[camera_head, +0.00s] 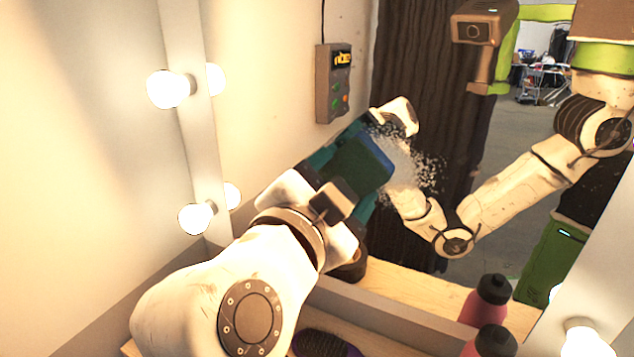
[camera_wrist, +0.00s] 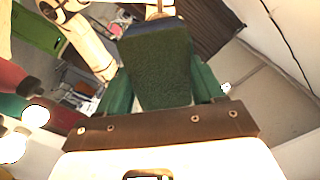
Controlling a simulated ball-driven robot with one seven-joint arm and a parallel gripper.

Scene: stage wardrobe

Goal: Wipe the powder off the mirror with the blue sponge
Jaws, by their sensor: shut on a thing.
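My gripper (camera_head: 366,166) is shut on the blue sponge (camera_head: 377,152), held between its two teal fingers. The sponge has a blue side toward the mirror and a dark green face, which fills the middle of the wrist view (camera_wrist: 160,72). The mirror (camera_head: 455,110) stands in front of me and reflects my arm. A patch of white speckled powder (camera_head: 408,172) is on the glass, right beside the sponge's right edge; part of it may be hidden behind the sponge. I cannot tell whether the sponge touches the glass.
Lit bulbs line the left mirror frame (camera_head: 193,130), with another bulb (camera_head: 588,343) at the lower right. A pink bottle (camera_head: 487,347) with a dark cap stands at the front, mirrored behind. A dark brush-like thing (camera_head: 322,344) lies below my gripper. The glass right of the powder is clear.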

